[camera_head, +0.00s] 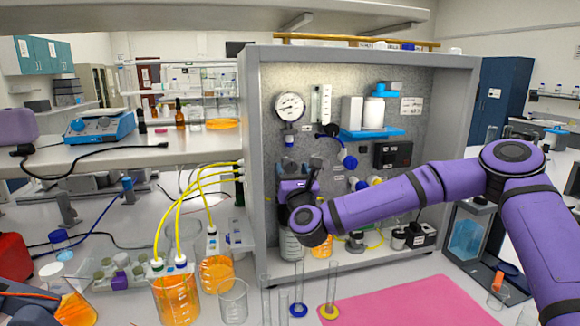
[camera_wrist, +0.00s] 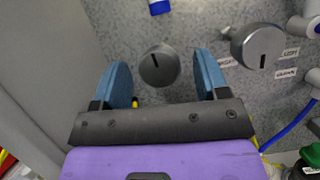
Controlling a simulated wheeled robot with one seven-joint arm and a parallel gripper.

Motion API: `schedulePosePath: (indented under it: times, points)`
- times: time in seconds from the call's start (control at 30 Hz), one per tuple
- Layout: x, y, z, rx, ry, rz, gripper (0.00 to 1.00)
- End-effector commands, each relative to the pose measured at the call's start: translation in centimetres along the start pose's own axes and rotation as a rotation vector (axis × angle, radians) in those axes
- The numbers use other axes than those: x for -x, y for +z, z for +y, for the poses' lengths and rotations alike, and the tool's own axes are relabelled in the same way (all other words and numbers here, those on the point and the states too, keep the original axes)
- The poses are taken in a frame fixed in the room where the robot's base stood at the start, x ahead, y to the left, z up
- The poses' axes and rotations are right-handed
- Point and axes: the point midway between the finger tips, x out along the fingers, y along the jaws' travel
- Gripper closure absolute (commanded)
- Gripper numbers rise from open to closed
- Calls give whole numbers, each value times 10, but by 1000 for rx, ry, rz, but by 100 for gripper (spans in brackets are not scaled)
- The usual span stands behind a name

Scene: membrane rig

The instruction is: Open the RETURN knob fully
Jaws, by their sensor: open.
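My gripper (camera_wrist: 162,70) is open, with its two blue finger pads apart in the wrist view. A round grey knob (camera_wrist: 159,65) shows between the pads, with a gap on both sides. Its dark pointer line stands about upright. I cannot tell whether this is the RETURN knob, since no such label is readable. A second grey knob (camera_wrist: 258,46) sits to the right, outside the fingers, its line also about upright. In the head view my gripper (camera_head: 297,188) is at the panel's left part and hides the knob there.
Small labels (camera_wrist: 286,73) and a blue tube (camera_wrist: 290,127) lie right of the second knob. The grey cabinet wall (camera_head: 257,170) is close on the left. Yellow tubes run to orange-filled beakers (camera_head: 175,298). Glass cylinders (camera_head: 331,288) stand below the arm, beside a pink mat (camera_head: 410,305).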

Motion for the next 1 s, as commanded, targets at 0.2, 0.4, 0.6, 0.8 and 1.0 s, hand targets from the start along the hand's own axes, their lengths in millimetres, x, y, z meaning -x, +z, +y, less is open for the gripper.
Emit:
schedulePosePath:
  times: [0.2,0.4,0.6,0.8,1.0]
  points:
    - [-20,0,0,1,0,1,32]
    - [-25,-1,0,1,0,1,32]
    - [-24,0,0,1,0,1,42]
    - [-24,0,0,1,0,1,82]
    - [-24,0,0,10,4,1,82]
